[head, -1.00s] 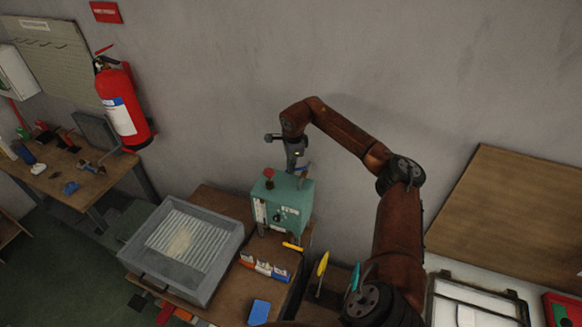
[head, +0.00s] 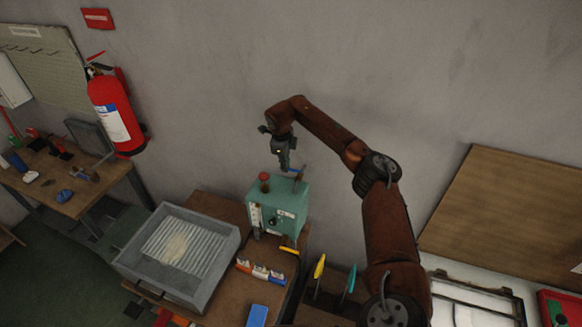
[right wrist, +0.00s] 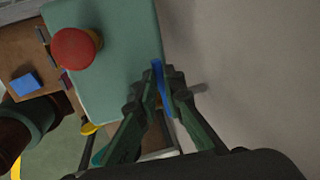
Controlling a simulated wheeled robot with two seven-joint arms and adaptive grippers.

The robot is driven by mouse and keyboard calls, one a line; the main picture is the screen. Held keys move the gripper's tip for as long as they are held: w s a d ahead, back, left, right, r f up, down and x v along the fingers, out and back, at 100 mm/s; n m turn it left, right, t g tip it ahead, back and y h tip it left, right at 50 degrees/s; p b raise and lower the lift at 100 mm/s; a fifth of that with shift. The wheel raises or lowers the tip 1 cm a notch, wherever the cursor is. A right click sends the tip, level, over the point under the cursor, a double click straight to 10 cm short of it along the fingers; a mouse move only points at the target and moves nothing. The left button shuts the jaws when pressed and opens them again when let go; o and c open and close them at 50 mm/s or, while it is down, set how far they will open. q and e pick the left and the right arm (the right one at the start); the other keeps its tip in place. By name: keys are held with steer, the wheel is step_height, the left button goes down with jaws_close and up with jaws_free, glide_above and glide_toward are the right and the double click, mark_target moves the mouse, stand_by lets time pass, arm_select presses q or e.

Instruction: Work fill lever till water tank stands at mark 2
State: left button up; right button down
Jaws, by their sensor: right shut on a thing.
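The teal box-shaped unit (head: 283,208) stands on the brown bench against the wall. It also shows in the right wrist view (right wrist: 118,75). A narrow white gauge strip (head: 255,218) is on its front; its level and marks are too small to read. A blue lever (head: 299,171) is at the top right of the unit. My right gripper (head: 287,168) reaches down from above to the lever. In the right wrist view its fingers are shut around the blue lever (right wrist: 158,76). My left gripper is not in view.
A red knob (head: 264,178) is on top of the unit, left of the lever. A grey tray (head: 214,271) stands to the left. Small red, white and blue items (head: 261,271) and a blue block (head: 258,315) lie in front. The wall is close behind.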

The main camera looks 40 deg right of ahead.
steer(key=shift+w+d+r+m, duration=0.1)
steer(key=shift+w+d+m, duration=0.1)
steer(key=shift+m, duration=0.2)
steer(key=c, duration=2)
jaws_free()
steer(key=r, duration=0.4)
steer(key=s+a+r, duration=0.1)
steer(key=r, duration=0.2)
steer(key=a+r, duration=0.1)
steer(key=r, duration=0.3)
steer(key=shift+s+r, duration=0.15)
steer(key=shift+r, duration=0.2)
steer(key=shift+f, duration=0.1)
